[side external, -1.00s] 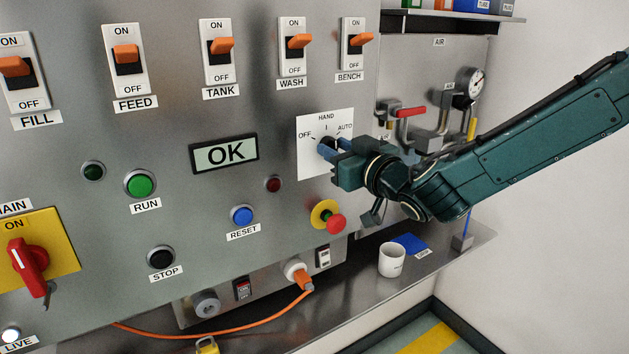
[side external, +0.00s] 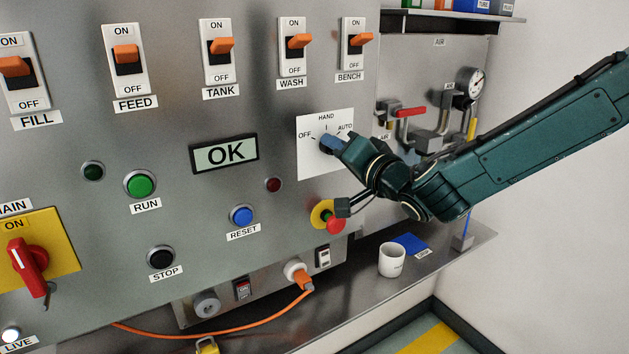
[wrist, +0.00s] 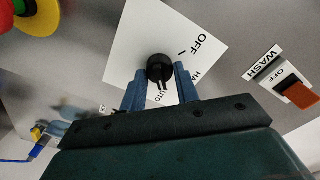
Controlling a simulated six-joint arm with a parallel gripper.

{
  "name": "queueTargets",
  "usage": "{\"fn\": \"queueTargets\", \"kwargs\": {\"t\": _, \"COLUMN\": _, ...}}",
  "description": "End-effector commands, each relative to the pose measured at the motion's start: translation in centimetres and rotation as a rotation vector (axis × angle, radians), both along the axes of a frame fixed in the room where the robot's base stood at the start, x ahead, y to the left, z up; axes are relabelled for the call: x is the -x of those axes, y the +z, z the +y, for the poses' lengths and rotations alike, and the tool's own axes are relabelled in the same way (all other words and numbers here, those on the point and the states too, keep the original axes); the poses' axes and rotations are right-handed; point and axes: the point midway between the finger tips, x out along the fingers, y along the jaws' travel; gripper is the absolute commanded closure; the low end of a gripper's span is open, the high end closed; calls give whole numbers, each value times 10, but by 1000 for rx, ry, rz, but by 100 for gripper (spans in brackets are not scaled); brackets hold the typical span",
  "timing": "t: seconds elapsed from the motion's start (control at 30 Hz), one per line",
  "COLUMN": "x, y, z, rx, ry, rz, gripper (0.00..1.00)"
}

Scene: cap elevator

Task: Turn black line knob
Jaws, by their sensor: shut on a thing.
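The black line knob (wrist: 159,66) sits on a white plate (wrist: 138,45) marked OFF, HAND and AUTO. In the wrist view my gripper (wrist: 160,84) has one blue finger on each side of the knob, shut on it. Pale lines show by the knob's lower edge near AUTO, but I cannot tell surely where its own line points. In the side view my gripper (side external: 333,144) covers most of the knob, and the white plate (side external: 313,165) shows around it.
A red mushroom button (side external: 336,225) on a yellow ring is just below my gripper. The BENCH switch (side external: 357,38) is above. Air pipes with a red lever (side external: 411,112) are to the right, above a shelf with a white mug (side external: 392,260).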

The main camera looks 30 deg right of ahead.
Motion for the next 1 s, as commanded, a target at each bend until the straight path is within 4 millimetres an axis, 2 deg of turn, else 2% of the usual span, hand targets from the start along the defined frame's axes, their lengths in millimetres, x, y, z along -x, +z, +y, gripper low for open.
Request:
{"fn": "queueTargets", "kwargs": {"t": 0.3, "x": 0, "y": -1, "z": 0, "rx": -176, "ry": 1, "rz": 2, "gripper": 92}}
{"fn": "queueTargets", "kwargs": {"t": 0.87, "x": 0, "y": -1, "z": 0, "rx": -219, "ry": 1, "rz": 2, "gripper": 92}}
{"fn": "queueTargets", "kwargs": {"t": 0.9, "x": 0, "y": -1, "z": 0, "rx": -219, "ry": 1, "rz": 2, "gripper": 65}}
{"fn": "queueTargets", "kwargs": {"t": 1.0, "x": 0, "y": -1, "z": 0, "rx": -218, "ry": 1, "rz": 2, "gripper": 48}}
